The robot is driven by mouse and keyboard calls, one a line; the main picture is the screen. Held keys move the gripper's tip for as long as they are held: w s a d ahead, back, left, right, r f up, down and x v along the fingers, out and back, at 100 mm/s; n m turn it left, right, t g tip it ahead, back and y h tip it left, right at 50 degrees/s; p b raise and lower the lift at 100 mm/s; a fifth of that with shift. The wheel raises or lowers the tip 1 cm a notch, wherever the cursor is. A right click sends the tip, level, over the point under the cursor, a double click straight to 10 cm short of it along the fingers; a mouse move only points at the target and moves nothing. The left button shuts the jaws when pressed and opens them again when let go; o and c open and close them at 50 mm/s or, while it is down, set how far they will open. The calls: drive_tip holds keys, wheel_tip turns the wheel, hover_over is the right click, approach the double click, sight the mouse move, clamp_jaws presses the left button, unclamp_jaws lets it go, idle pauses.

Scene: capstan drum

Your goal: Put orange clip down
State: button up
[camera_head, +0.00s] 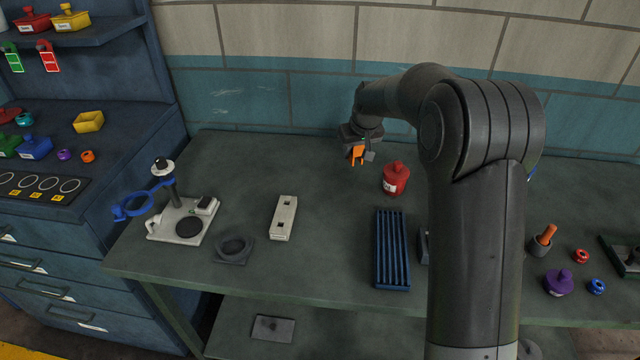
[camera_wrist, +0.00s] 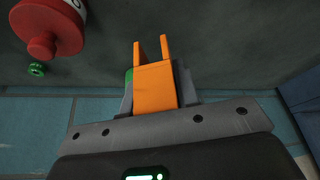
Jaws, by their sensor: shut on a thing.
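The orange clip (camera_head: 357,153) is held in my gripper (camera_head: 361,155) over the back part of the green bench. In the wrist view the orange clip (camera_wrist: 155,88) sits between the jaws, its two prongs pointing away from my gripper (camera_wrist: 155,95). The jaws are shut on the clip's body, and I see no contact between the clip and the bench top.
A red knobbed container (camera_head: 396,178) stands right of my gripper. A small green ring (camera_wrist: 36,70) lies near it in the wrist view. A blue slotted rack (camera_head: 393,250) and a pale block (camera_head: 284,218) stand further forward. Bench left of my gripper (camera_head: 270,165) is clear.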

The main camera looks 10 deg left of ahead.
drive_tip(key=shift+s+d+m, duration=0.25)
drive_tip(key=shift+d+m, duration=0.05)
drive_tip(key=shift+d, duration=0.35)
drive_tip(key=shift+a+f, duration=0.15)
drive_tip(key=shift+f, duration=0.15)
hover_over(319, 180)
drive_tip(key=s, duration=0.1)
drive_tip(key=f, duration=0.6)
drive_tip(key=shift+s+d+f, duration=0.1)
drive_tip(key=shift+d+f, duration=0.05)
drive_tip(key=shift+d, duration=0.25)
drive_tip(key=shift+a+f, duration=0.15)
drive_tip(key=shift+f, duration=1.95)
drive_tip(key=shift+f, duration=0.15)
drive_tip(key=o, duration=0.9)
drive_tip(key=shift+o, duration=0.2)
